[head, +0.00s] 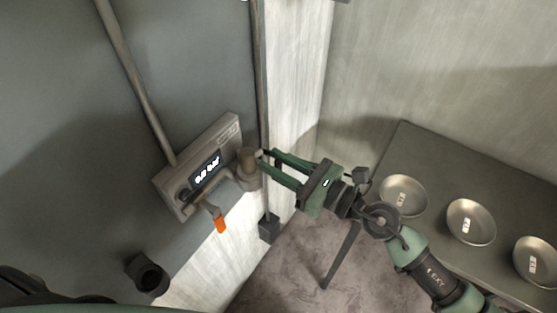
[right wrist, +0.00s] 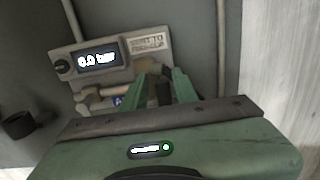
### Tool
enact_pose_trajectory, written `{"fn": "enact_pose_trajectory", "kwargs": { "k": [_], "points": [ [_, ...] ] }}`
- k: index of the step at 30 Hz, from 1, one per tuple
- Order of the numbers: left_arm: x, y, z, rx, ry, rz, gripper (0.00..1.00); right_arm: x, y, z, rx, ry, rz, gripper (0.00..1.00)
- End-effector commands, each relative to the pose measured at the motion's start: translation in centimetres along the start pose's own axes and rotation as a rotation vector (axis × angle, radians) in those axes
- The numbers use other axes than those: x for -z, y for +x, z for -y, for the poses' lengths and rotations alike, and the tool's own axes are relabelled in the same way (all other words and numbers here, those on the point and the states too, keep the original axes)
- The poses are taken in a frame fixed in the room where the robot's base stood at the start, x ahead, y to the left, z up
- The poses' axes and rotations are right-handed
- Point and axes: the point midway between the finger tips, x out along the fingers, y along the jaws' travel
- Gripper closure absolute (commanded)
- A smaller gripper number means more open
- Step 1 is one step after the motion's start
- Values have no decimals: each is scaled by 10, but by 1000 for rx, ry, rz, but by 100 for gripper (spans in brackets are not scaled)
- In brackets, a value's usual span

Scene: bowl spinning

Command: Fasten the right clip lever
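In the right wrist view a dark upright piece (right wrist: 163,90) shows between the fingers; contact cannot be told. No separate right clip lever can be made out. My left gripper is out of view.
A dark cylindrical fitting (head: 148,272) sticks out from the wall at lower left. A pipe (head: 135,80) runs up above the unit. A grey table (head: 425,150) on the right holds metal bowls (head: 471,221). Open floor (head: 285,270) lies between.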

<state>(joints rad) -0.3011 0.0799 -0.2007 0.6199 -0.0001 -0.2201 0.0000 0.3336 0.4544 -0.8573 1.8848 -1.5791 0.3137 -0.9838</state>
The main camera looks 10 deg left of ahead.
Motion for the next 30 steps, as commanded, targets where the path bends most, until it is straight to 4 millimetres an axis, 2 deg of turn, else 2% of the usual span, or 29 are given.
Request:
{"fn": "enact_pose_trajectory", "kwargs": {
  "k": [11,14,24,30],
  "points": [
    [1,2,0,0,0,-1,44,0,-3,2,4,-2,2,62],
    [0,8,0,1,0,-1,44,2,-14,2,5,-3,0,62],
    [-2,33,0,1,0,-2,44,4,-68,1,3,-1,0,62],
    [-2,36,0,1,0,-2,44,0,-78,0,2,-1,0,62]
  ]
}}
